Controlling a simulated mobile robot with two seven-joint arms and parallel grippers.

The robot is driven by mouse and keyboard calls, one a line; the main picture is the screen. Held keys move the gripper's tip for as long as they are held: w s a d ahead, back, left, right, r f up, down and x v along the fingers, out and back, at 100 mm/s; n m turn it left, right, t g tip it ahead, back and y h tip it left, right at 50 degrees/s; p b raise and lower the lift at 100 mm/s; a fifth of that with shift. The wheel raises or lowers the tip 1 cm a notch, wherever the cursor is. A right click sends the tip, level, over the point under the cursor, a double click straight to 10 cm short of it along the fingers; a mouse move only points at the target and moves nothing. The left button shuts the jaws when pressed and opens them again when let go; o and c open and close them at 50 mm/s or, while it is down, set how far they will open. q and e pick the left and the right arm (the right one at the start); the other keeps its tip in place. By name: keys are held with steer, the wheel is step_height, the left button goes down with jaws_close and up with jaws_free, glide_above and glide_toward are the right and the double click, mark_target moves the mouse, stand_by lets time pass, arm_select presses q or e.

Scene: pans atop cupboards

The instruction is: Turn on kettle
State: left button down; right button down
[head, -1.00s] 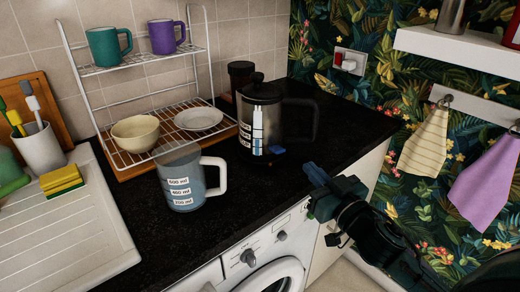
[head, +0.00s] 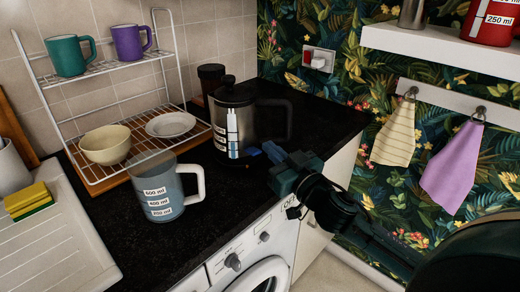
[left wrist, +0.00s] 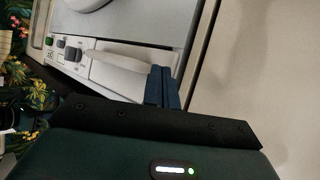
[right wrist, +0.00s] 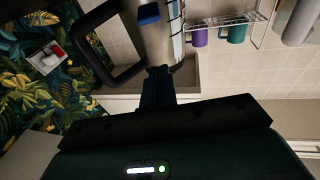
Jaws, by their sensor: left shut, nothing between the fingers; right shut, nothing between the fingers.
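The kettle (head: 231,105) is dark and steel with a black lid, a water gauge and a black handle on its right. It stands upright on the black counter. A small blue switch (head: 252,152) sits low at its base; it also shows in the right wrist view (right wrist: 148,13). My right gripper (head: 272,151) is shut and empty, its blue tips just right of the switch; I cannot tell if they touch. In the right wrist view its fingers (right wrist: 157,86) are close to the kettle handle (right wrist: 112,45). My left gripper (left wrist: 160,86) is shut and empty, away from the kettle.
A measuring jug (head: 160,192) stands on the counter left of the kettle. A wire rack (head: 100,184) holds mugs, a bowl and a plate behind it. A washing machine (head: 245,258) is below. A wall socket (head: 318,59) and towels hang right of the counter.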

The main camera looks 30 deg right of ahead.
mark_target(247, 135)
steer(key=w, duration=0.3)
steer(key=w+r+p, duration=0.1)
steer(key=w, duration=0.1)
steer(key=shift+w+a, duration=0.3)
steer(key=shift+w, duration=0.05)
step_height(247, 135, down, 3)
steer(key=shift+s+f+b, duration=0.15)
steer(key=shift+b, duration=0.35)
steer(key=shift+s+f, duration=0.1)
steer(key=shift+f, duration=0.3)
steer(key=shift+f, duration=0.1)
